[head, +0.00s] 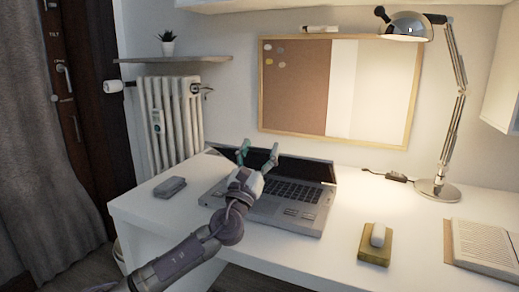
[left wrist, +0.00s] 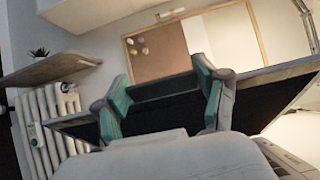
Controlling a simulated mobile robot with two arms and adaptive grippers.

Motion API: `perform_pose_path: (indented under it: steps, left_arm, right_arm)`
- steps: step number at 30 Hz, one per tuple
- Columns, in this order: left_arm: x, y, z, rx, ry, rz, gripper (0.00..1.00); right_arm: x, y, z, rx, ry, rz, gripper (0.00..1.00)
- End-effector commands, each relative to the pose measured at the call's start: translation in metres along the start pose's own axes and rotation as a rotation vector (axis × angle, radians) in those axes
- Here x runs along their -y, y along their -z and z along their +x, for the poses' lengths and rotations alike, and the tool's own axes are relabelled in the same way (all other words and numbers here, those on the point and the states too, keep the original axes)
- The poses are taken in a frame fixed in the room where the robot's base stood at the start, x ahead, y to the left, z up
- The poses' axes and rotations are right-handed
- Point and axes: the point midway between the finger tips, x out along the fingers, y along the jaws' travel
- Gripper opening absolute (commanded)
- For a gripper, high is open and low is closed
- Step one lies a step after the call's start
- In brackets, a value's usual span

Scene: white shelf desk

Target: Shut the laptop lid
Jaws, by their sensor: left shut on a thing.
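The laptop (head: 285,214) stands open on the white desk, with its keyboard facing up. Its dark-screened lid (head: 308,169) is tilted well back behind the keyboard, and part of it is hidden by my gripper. My left gripper (head: 258,152) reaches over the keyboard to the lid. In the left wrist view, its green-padded fingers (left wrist: 161,72) are spread apart, with the dark lid (left wrist: 262,103) spanning between and behind them. The gripper is shut on the lid at its upper edge. The exact contact is hard to see. My right gripper is not in view.
A grey box-like object (head: 170,187) lies left of the laptop. A mouse on a yellow pad (head: 374,256) is at the front right. An open book (head: 485,248) and a lamp (head: 438,190) stand further right. A corkboard (head: 295,85) hangs behind.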

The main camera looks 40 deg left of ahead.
Motion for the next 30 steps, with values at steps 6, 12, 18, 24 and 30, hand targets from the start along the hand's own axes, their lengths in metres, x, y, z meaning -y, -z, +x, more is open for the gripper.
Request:
perform_pose_path:
  steps: [6, 12, 18, 24, 30]
  left_arm:
    - [0.001, 0.009, -0.003, -0.018, 0.003, -0.003, 0.09]
    - [0.001, 0.007, -0.002, -0.014, 0.002, -0.002, 0.85]
    - [0.000, 0.004, -0.001, -0.008, 0.001, -0.001, 0.98]
    - [0.000, 0.002, -0.001, -0.004, 0.000, 0.000, 0.98]
    - [0.000, 0.003, -0.015, -0.006, 0.001, 0.001, 0.98]
  right_arm:
    - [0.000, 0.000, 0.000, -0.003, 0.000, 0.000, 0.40]
    - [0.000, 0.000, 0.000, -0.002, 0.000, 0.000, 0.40]
    - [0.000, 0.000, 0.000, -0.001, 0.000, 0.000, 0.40]
    - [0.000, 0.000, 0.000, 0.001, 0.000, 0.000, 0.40]
    - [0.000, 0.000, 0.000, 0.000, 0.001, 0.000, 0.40]
